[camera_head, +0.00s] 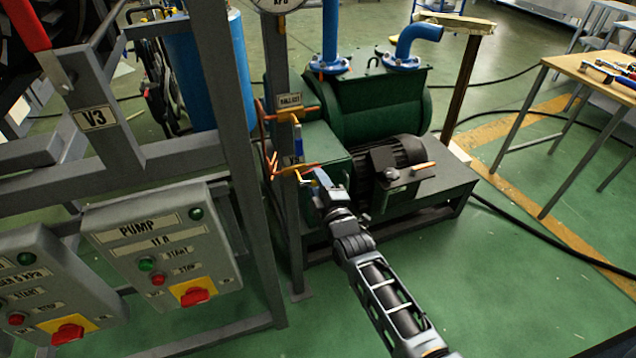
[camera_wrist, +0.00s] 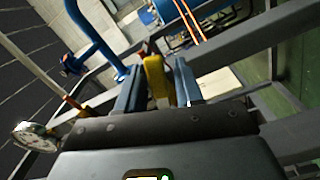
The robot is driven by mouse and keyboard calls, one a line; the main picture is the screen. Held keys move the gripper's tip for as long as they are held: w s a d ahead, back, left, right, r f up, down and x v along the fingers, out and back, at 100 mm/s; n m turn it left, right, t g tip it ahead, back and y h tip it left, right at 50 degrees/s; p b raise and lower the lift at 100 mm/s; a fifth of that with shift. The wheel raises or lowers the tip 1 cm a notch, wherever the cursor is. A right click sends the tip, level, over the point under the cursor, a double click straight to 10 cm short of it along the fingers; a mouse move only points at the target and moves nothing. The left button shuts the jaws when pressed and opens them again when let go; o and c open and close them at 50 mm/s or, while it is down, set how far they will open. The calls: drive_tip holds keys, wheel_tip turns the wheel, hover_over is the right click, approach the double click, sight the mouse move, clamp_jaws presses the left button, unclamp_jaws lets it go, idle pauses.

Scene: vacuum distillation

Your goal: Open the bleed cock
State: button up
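A yellow lever (camera_wrist: 156,78) stands between the two fingers of my gripper (camera_wrist: 158,88) in the wrist view. It looks like a cock handle, but no bleed label shows. The fingers lie close on both sides of it; whether they press on it I cannot tell. In the head view my gripper (camera_head: 318,182) is at the grey post, beside orange and yellow fittings (camera_head: 293,171). Higher on the post a yellow fitting (camera_head: 288,117) sits under a small plate that seems to read BALLAST (camera_head: 290,101). The gripper hides part of the lower fittings.
The green pump (camera_head: 380,105) and its dark motor (camera_head: 390,160) stand behind the post. Switch boxes, including PUMP (camera_head: 160,245), hang on the grey frame at left. A dial gauge (camera_wrist: 36,136) shows in the wrist view. Green floor (camera_head: 500,300) is clear at right.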

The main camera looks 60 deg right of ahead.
drive_tip(key=shift+o, duration=0.6)
drive_tip(key=v, duration=0.7)
drive_tip(key=shift+s+a, duration=0.2)
drive_tip(key=shift+s, duration=0.1)
drive_tip(key=shift+a, duration=0.1)
drive_tip(key=s+a+r+m+y, duration=0.1)
drive_tip(key=s+a+m+y, duration=0.1)
drive_tip(key=s+a, duration=0.5)
drive_tip(key=s+a+r+m+y, duration=0.2)
drive_tip(key=s+a, duration=0.3)
drive_tip(key=a, duration=0.4)
drive_tip(key=s+a+r+m+y, duration=0.1)
drive_tip(key=s+a+r+y, duration=0.2)
drive_tip(key=s+r, duration=0.3)
drive_tip(key=s+a+r+m+y, duration=0.2)
drive_tip(key=s+a+r+y, duration=0.1)
drive_tip(key=s+r, duration=0.4)
drive_tip(key=s, duration=0.2)
drive_tip(key=shift+s, duration=0.35)
